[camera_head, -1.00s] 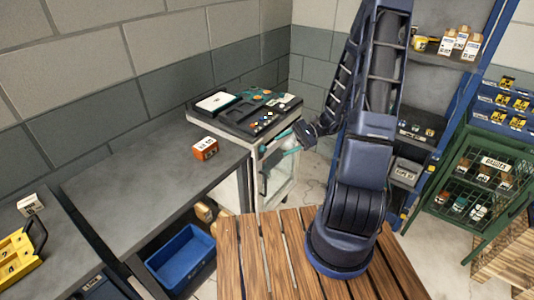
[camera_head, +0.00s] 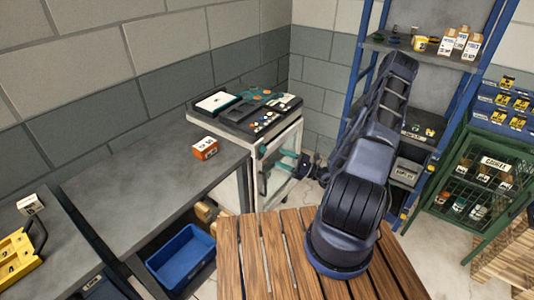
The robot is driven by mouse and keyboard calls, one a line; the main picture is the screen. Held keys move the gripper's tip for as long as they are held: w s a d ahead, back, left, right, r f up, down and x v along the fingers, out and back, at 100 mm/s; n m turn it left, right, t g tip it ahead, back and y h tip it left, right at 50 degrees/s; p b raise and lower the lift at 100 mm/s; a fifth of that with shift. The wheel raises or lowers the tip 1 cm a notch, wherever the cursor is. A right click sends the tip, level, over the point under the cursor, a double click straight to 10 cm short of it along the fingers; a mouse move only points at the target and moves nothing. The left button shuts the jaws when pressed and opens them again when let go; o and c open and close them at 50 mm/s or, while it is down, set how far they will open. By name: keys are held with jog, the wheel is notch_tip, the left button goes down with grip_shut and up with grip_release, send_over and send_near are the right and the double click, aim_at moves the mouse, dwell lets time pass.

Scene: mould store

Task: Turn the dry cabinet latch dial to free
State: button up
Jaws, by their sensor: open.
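The white cabinet (camera_head: 249,186) with a framed front door stands beyond the wooden slatted surface and looks like the dry cabinet. A dark vertical handle (camera_head: 263,181) is on the left side of its door. My gripper (camera_head: 281,160) is in front of the door's upper part, to the right of the handle. Its two teal fingers are apart and point left, with nothing visible between them. I cannot make out the latch dial; it is too small or hidden. I cannot tell whether the fingers touch the cabinet.
A dark tray (camera_head: 262,112) with small coloured items lies on the cabinet top. A grey bench (camera_head: 150,185) with an orange box (camera_head: 205,148) stands to the left. A blue bin (camera_head: 183,258) is below it. Blue shelving (camera_head: 363,60) and a green cage (camera_head: 487,187) stand right.

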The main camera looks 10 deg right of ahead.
aim_at(265, 151)
notch_tip(265, 151, down, 6)
jog(key=w+m+t+h, duration=0.1)
jog(key=m+t+h, duration=0.3)
jog(key=m+t, duration=0.3)
jog(key=x, duration=1)
jog(key=shift+w+d+r, duration=0.1)
jog(key=shift+w+d, duration=0.15)
jog(key=shift+w, duration=0.05)
jog(key=c, duration=0.8)
